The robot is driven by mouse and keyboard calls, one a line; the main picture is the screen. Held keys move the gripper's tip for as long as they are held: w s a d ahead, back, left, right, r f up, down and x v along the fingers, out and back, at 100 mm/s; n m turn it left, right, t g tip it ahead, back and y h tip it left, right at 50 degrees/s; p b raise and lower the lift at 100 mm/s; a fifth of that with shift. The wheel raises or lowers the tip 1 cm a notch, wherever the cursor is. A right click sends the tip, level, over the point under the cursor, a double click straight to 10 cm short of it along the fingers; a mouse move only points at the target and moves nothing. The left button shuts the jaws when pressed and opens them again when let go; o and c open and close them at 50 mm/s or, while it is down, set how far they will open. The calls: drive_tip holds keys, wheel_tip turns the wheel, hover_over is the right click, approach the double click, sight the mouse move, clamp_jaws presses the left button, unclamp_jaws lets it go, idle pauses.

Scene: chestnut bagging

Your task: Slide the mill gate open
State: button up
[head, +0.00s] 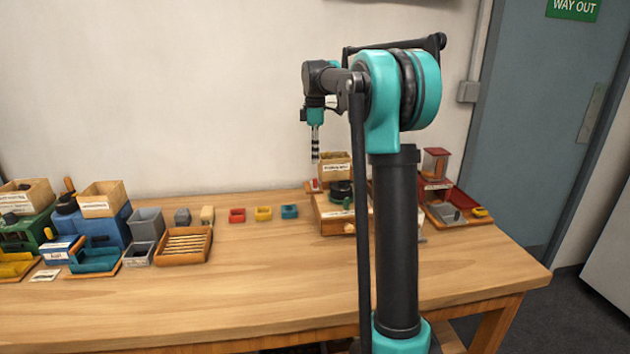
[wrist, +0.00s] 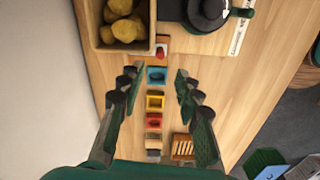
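The wooden mill (head: 332,216), with a drawer knob in front and a dark round top, stands right of centre, partly hidden by my arm. In the wrist view its dark top (wrist: 208,10) with a green handle is cut off by the upper edge. A labelled wooden hopper box (head: 335,167) is behind it; the wrist view shows the box (wrist: 151,38) holding several yellowish-brown lumps. A small red and white piece (wrist: 161,51) sits beside the box; I cannot tell whether it is the gate. My gripper (wrist: 155,76) is open and empty, pointing down above the table, left of the mill.
Red, yellow and blue small trays (head: 263,213) stand in a row left of the mill. A slatted wooden tray (head: 184,246) and blue and green machines (head: 94,220) are farther left. A red machine (head: 437,185) is at the right. The front tabletop is clear.

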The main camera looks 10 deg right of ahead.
sight(315, 179)
wheel_tip(315, 179, down, 10)
drive_tip(key=shift+r, duration=0.15)
idle(0.3)
clamp_jaws()
